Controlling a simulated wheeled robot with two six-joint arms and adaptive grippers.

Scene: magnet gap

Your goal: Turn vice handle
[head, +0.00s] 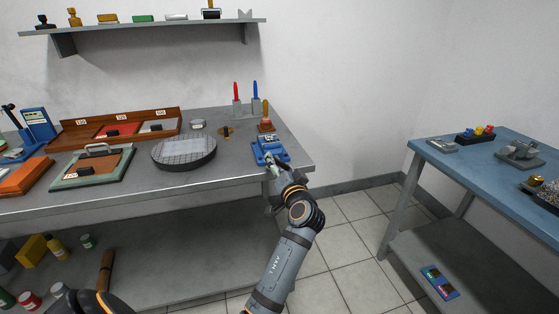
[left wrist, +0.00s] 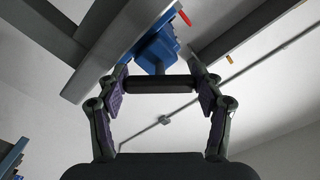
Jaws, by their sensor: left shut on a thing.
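The blue vice (head: 268,148) sits at the front right corner of the grey workbench. In the left wrist view the blue vice (left wrist: 155,48) shows at the top, beyond the fingers. Its dark handle bar (left wrist: 158,84) lies crosswise between the fingertips. My left gripper (head: 275,172) is at the front of the vice. In the left wrist view my left gripper (left wrist: 160,80) is shut on the handle, with one finger at each end of the bar. The handle is mostly hidden by the gripper in the head view. My right gripper is not in view.
The grey workbench (head: 225,172) also bears a round gridded plate (head: 184,152), a brown compartment tray (head: 85,133) and red and blue screwdrivers in a stand (head: 245,108). A blue table (head: 470,170) stands at the right. Tiled floor lies free between them.

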